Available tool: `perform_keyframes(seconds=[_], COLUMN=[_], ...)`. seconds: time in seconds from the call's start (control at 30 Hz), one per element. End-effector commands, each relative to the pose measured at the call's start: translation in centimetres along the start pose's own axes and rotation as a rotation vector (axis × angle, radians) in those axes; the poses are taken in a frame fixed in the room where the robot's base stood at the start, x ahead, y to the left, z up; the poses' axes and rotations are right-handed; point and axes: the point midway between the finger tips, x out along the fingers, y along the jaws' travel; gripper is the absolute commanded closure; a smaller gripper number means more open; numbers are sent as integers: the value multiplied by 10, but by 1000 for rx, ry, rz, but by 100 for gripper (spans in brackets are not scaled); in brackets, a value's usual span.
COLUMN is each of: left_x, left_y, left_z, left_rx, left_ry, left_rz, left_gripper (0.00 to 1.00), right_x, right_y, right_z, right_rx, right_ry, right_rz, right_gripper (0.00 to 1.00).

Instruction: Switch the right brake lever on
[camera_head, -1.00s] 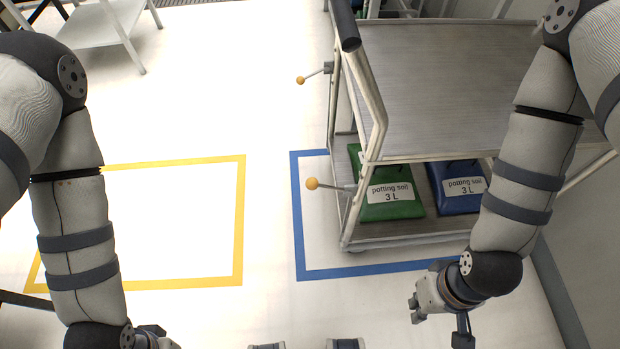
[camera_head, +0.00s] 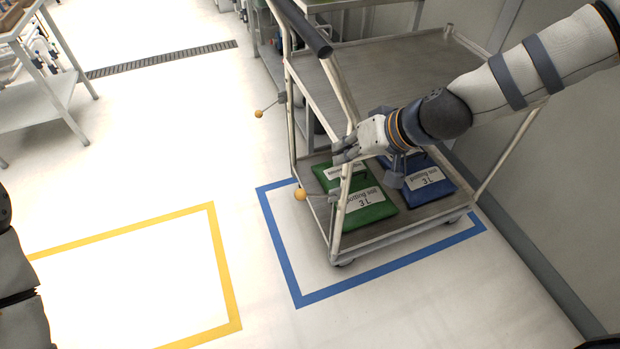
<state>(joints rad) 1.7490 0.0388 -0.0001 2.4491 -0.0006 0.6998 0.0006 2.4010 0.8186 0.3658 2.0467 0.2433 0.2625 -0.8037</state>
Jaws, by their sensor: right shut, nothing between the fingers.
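The cart (camera_head: 385,75) has two brake levers on its left side, each ending in an orange ball. The nearer lever (camera_head: 300,194) sticks out low from the near corner post. The farther lever (camera_head: 259,113) sticks out from the far post. My right gripper (camera_head: 341,151) is shut and empty. In the picture it lies above and to the right of the nearer lever's ball, apart from it, overlapping the near cart post. My left gripper is out of view; only part of my left arm shows at the left edge.
The lower shelf holds green (camera_head: 370,208) and blue (camera_head: 430,183) potting soil bags. The cart stands within a blue floor outline (camera_head: 285,255). A yellow outline (camera_head: 222,260) lies left on clear floor. A table (camera_head: 40,105) stands far left, a wall at right.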

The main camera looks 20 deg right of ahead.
Motion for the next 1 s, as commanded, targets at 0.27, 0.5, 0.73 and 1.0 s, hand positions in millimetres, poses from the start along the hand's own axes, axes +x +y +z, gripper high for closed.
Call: perform_keyframes(seconds=[0.27, 0.5, 0.73, 1.0], left_x=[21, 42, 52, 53], left_y=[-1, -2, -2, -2], left_z=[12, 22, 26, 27], left_rx=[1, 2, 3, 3], left_ry=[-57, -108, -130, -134], left_rz=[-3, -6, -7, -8], left_gripper=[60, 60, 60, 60], right_x=[42, 95, 122, 129], right_y=[4, 3, 1, 0], right_z=[8, 7, 24, 30], right_rx=[4, 2, 3, 1], right_ry=[-15, -12, -9, -2], right_rz=[3, 3, 0, 1], right_gripper=[100, 100, 100, 100])
